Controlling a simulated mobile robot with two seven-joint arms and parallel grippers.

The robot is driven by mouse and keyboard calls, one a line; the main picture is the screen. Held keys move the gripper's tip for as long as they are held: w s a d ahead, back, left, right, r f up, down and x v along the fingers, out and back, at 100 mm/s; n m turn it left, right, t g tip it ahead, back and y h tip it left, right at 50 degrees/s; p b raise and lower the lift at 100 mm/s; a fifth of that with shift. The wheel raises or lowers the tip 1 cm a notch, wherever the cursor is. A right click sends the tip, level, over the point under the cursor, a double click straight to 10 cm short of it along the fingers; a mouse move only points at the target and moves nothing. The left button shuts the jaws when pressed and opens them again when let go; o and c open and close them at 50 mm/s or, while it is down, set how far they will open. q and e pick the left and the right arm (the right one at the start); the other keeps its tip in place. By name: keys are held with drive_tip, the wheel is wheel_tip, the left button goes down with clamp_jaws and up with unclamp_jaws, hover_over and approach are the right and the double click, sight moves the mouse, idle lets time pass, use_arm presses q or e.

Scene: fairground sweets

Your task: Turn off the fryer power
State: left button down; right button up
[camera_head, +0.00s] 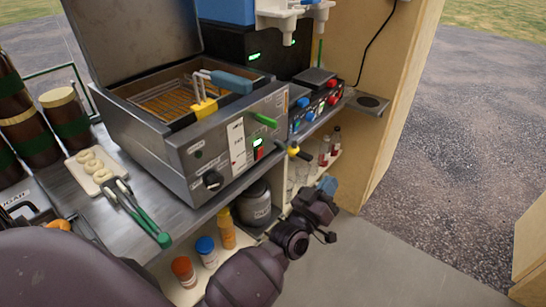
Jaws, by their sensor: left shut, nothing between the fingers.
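The fryer (185,158) is a steel box on the counter, with its lid raised. Its front panel has a lit green display (258,142), a small red switch (259,154) just below it, a black round knob (211,180) and a green lever (263,119). A wire basket with a blue handle (232,82) sits in the fryer. My left gripper (328,186) is shut and empty, in front of the counter, below and right of the red switch and apart from it. The switch's exact position is too small to tell. My right gripper is not in view.
A yellow-and-black tap-like part (294,151) sticks out near the fryer's front right corner. Tongs (140,212) and a board of doughnuts (92,172) lie left. Bottles (206,251) and a grey jar (255,205) stand on the shelf below. Open floor lies right.

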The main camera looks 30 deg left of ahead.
use_arm(q)
drive_tip(key=w+a+r+n+g+y+b, duration=0.1)
drive_tip(key=w+r+n+y, duration=0.2)
drive_tip(key=n+y, duration=0.6)
drive_tip(key=w+a+r+n+y+b, duration=0.15)
drive_tip(key=w+n+y, duration=0.25)
drive_tip(key=n+y, duration=0.45)
drive_tip(key=s+a+f+n+g+y, duration=0.2)
drive_tip(key=f+n+g, duration=0.2)
drive_tip(key=n+g, duration=0.3)
drive_tip(key=s+a+f+n+g+y, duration=0.1)
drive_tip(key=s+f+n+g+y, duration=0.1)
drive_tip(key=n+g, duration=0.5)
drive_tip(key=shift+s+a+f+g+b, duration=0.4)
drive_tip(key=shift+s+f+g, duration=0.5)
drive_tip(key=shift+g, duration=1.5)
drive_tip(key=shift+w, duration=0.1)
drive_tip(key=p, duration=0.1)
approach(260, 151)
drive_tip(key=a, duration=0.6)
drive_tip(key=shift+w+a+r, duration=0.2)
drive_tip(key=shift+r, duration=0.2)
drive_tip(key=shift+a, duration=0.55)
